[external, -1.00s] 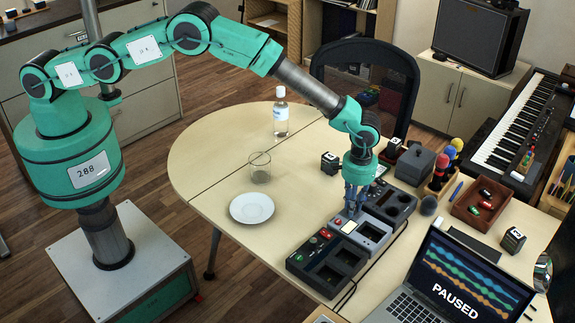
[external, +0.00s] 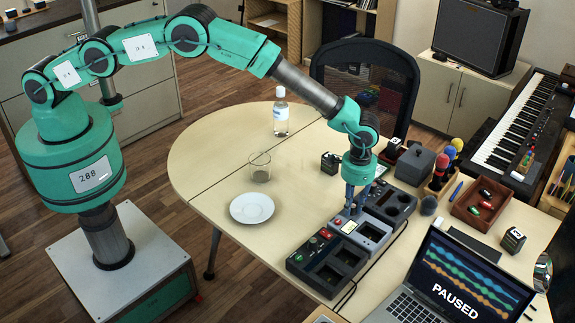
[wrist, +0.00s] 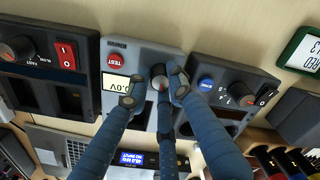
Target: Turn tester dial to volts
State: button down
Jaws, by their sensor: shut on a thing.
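The tester (external: 373,238) is the grey middle unit of a row of three on the table. In the wrist view the tester (wrist: 117,55) shows a red TEST button (wrist: 116,62), a lit display (wrist: 115,90) reading a value with V, and a dark dial (wrist: 158,72). My gripper (wrist: 158,90) has its blue fingers around the dial, shut on it. The fingers hide part of the dial and its markings, so its exact setting cannot be read. In the external view my gripper (external: 354,203) points down onto the tester's top.
A plate (external: 252,208), a glass (external: 260,167) and a bottle (external: 281,118) stand apart. A laptop (external: 460,283) is at the front right.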

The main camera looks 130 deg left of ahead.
aim_at(353, 207)
jog(key=shift+s+m+b, duration=0.1)
jog(key=shift+m+b, duration=0.25)
jog(key=shift+m, duration=1.55)
jog(key=c, duration=1.5)
grip_release()
jog(key=shift+c, duration=0.2)
jog(key=shift+r, duration=0.1)
notch_tip(353, 207, up, 12)
jog(key=shift+d, duration=0.1)
